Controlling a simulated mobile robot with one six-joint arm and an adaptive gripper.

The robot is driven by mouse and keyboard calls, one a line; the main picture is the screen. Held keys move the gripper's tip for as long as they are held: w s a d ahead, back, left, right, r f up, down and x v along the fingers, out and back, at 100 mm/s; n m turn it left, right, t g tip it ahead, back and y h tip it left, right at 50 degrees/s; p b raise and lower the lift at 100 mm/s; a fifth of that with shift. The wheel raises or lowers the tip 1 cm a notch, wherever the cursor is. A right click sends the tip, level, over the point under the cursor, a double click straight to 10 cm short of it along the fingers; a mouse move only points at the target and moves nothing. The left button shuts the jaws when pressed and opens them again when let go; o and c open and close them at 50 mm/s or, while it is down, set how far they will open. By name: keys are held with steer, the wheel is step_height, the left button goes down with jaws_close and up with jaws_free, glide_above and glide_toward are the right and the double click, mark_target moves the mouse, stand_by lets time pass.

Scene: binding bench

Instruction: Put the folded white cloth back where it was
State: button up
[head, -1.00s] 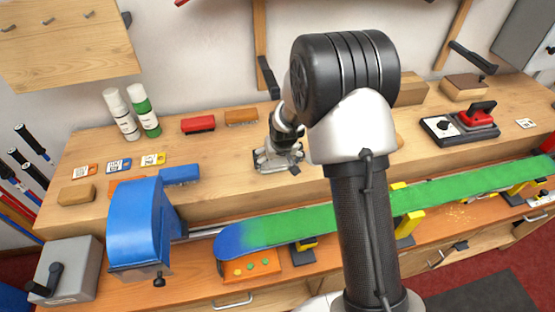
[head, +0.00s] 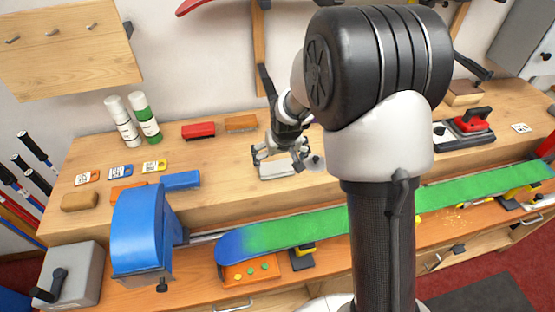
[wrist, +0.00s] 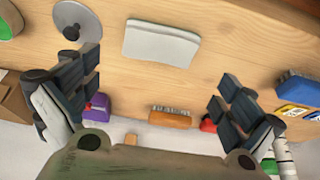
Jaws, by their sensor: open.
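The folded white cloth (head: 278,169) lies flat on the raised wooden shelf at the back of the bench, in the middle of the head view. In the wrist view the cloth (wrist: 162,42) is whole and lies apart from the fingers, towards the top of the picture. My gripper (head: 281,150) is open and empty, just above and behind the cloth in the head view. In the wrist view its fingers (wrist: 158,88) are spread wide with bare wood between them.
A grey round object with a knob (wrist: 77,22) stands beside the cloth. An orange brush (head: 241,123), a red brush (head: 198,130) and a blue block (head: 180,181) are to the left. A green-and-blue ski or board (head: 290,233) runs along the front. Bare wood surrounds the cloth.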

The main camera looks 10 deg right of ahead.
steer(key=s+r, duration=1.7)
steer(key=r, duration=0.1)
steer(key=s+r, duration=0.2)
steer(key=s, duration=1.3)
steer(key=shift+s, duration=0.25)
steer(key=shift+f, duration=0.15)
